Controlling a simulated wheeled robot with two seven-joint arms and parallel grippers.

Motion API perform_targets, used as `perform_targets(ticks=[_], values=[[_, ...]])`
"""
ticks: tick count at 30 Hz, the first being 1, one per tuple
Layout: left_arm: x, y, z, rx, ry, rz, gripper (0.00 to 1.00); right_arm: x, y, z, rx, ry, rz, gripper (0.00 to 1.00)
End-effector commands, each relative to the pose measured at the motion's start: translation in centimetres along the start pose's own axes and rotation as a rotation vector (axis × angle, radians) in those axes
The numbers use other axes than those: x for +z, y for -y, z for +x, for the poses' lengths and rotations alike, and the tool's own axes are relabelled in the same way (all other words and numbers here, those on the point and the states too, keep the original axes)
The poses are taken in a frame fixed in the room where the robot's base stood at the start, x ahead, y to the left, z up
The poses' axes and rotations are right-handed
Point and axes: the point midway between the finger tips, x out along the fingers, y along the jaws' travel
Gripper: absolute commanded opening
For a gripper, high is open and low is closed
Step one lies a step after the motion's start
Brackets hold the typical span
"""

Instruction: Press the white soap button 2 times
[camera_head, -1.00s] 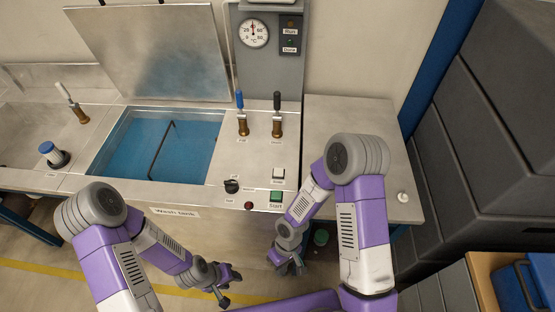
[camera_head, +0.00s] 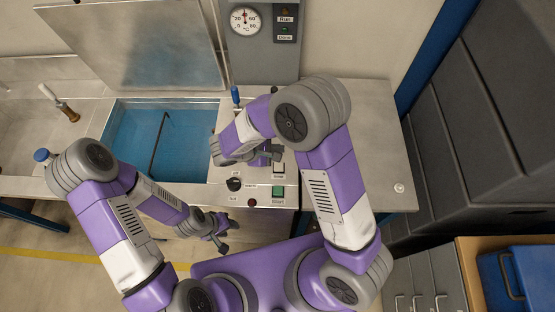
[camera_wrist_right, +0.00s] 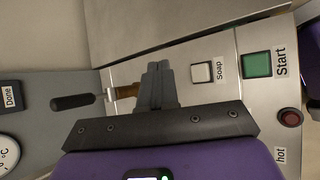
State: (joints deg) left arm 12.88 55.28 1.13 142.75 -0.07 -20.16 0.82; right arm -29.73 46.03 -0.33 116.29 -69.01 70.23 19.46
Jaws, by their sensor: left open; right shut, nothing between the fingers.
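The white soap button (camera_head: 279,167) is a small square on the metal panel, just above the green Start button (camera_head: 278,191). In the right wrist view the soap button (camera_wrist_right: 202,72) shows next to its "Soap" label, to the right of the fingertips. My right gripper (camera_wrist_right: 158,72) is shut and empty; it looks apart from the button, but its height above the panel is hard to judge. In the head view my right gripper (camera_head: 275,153) is partly hidden by its own arm. My left gripper (camera_head: 222,239) is open and empty, low in front of the wash tank.
The wash tank (camera_head: 116,150) with blue water lies left of the panel. A blue-handled lever (camera_head: 236,96) stands behind my right wrist. A black knob (camera_head: 234,184) and a red button (camera_head: 252,203) are near Start. The right worktop (camera_head: 385,150) is mostly clear.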

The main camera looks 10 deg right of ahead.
Motion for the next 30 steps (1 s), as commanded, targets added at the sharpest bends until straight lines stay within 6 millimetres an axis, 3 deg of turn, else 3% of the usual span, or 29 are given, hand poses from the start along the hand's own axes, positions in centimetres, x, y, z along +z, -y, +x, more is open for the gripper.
perform_targets(ticks=[14,30], values=[[-0.1,0.4,1.2,0.000,-0.001,0.000,0.43,-0.9,1.0,1.4,-0.003,0.000,-0.001,0.00],[-0.3,2.2,5.9,0.000,-0.001,0.000,0.43,-4.4,4.5,6.0,-0.003,0.000,0.000,0.00]])
